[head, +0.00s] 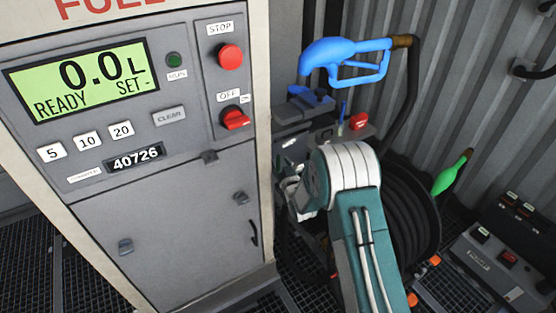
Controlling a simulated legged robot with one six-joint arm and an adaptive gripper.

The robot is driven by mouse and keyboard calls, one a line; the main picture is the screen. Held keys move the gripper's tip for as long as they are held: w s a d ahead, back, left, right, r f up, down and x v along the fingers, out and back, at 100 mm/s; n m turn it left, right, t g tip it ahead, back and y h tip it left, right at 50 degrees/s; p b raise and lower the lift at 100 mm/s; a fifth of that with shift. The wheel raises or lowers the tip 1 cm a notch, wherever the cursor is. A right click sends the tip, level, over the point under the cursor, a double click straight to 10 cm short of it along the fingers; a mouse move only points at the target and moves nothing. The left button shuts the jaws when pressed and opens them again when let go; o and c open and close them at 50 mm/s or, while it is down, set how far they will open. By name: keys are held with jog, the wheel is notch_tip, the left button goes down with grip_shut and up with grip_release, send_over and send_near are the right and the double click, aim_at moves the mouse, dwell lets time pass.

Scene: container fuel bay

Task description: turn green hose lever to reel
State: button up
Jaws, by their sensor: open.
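The green hose lever (447,179) is at the right in the head view, beside the hose reel. It is a bright green grip, tilted up to the right, with a reddish-brown tip. The black hose reel (418,215) stands behind my teal and white arm, which hides its left part. My gripper cannot be made out; my arm's raised joint blocks the area behind it. Nothing of mine is seen touching the lever. The lever's base is hard to make out against the dark reel.
A grey fuel dispenser (175,215) with a lit display fills the left. A blue nozzle (340,57) hangs behind my arm, with a dark hose. A grey control box (497,262) sits low at the right. Corrugated wall (460,70) closes the back; the floor is grating.

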jog(key=shift+x, duration=0.75)
jog(key=shift+w, duration=0.2)
grip_shut()
jog(key=shift+d, duration=0.1)
jog(key=w+d+f+m+g+y, duration=0.1)
jog(key=w+d+f+m+g, duration=0.2)
jog(key=m, duration=1.2)
jog(key=shift+w+d+f+m+g+y, duration=0.35)
jog(key=shift+w+d+f, duration=0.3)
jog(key=shift+d+f, duration=1.35)
jog(key=shift+a+f, duration=0.4)
jog(key=shift+a, duration=0.05)
